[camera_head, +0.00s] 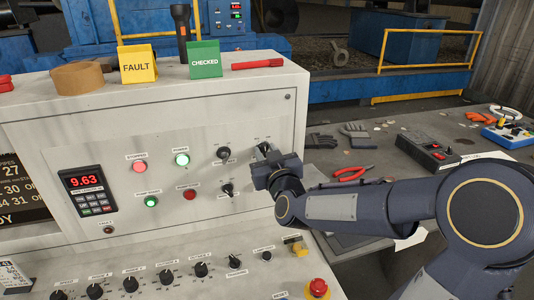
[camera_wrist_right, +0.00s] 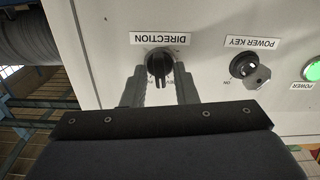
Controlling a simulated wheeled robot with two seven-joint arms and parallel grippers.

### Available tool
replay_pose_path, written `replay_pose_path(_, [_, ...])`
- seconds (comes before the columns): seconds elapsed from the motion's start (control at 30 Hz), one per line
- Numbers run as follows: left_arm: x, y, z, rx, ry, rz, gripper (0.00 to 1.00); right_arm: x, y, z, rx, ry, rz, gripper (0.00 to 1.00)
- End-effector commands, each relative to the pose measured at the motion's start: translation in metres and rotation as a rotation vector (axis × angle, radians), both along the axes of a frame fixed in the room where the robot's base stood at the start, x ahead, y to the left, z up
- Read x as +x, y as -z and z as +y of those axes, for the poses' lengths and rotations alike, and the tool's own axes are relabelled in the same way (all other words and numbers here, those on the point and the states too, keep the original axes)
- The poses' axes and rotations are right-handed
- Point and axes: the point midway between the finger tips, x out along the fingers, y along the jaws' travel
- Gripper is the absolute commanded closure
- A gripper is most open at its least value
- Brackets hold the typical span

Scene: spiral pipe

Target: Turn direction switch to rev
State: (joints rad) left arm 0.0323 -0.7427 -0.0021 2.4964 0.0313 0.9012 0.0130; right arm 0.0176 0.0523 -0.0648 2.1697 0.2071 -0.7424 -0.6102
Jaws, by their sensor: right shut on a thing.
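The direction switch (camera_wrist_right: 160,64) is a black rotary knob under a white DIRECTION label, upside down in the right wrist view. My right gripper (camera_wrist_right: 161,80) has its two fingers on either side of the knob and is shut on it. In the head view my right gripper (camera_head: 264,158) is at the upper right of the white panel and mostly hides the knob. The small position marks beside the knob are partly covered by the fingers, so I cannot read which one it points to. My left gripper is not in view.
The power key (camera_wrist_right: 243,66) is close beside the switch, and another black knob (camera_head: 227,189) is below. Lit buttons and a 9.63 display (camera_head: 86,181) are farther left. A red emergency button (camera_head: 317,287) is below my arm. A side table holds pliers (camera_head: 353,173) and gloves.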

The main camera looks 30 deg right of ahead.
Motion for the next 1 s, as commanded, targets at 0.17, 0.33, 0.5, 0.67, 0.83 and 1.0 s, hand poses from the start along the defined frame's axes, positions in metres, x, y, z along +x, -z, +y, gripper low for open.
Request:
replay_pose_path(0.17, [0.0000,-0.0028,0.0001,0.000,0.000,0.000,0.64,0.0001,0.0002,0.0008,-0.148,-0.001,0.038,0.97])
replay_pose_path(0.33, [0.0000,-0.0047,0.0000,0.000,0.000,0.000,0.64,0.0001,0.0005,0.0009,-0.265,0.000,0.066,0.97])
replay_pose_path(0.5, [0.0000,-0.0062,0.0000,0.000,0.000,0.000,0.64,0.0002,0.0008,0.0012,-0.348,-0.001,0.086,0.97])
replay_pose_path(0.67, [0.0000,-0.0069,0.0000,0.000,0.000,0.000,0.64,0.0002,0.0011,0.0016,-0.394,-0.001,0.097,0.97])
replay_pose_path(0.83, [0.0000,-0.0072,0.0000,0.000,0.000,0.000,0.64,0.0002,0.0013,0.0018,-0.417,-0.002,0.101,0.97])
replay_pose_path(1.0, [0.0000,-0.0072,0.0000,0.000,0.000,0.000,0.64,0.0002,0.0014,0.0018,-0.421,-0.002,0.102,0.97])
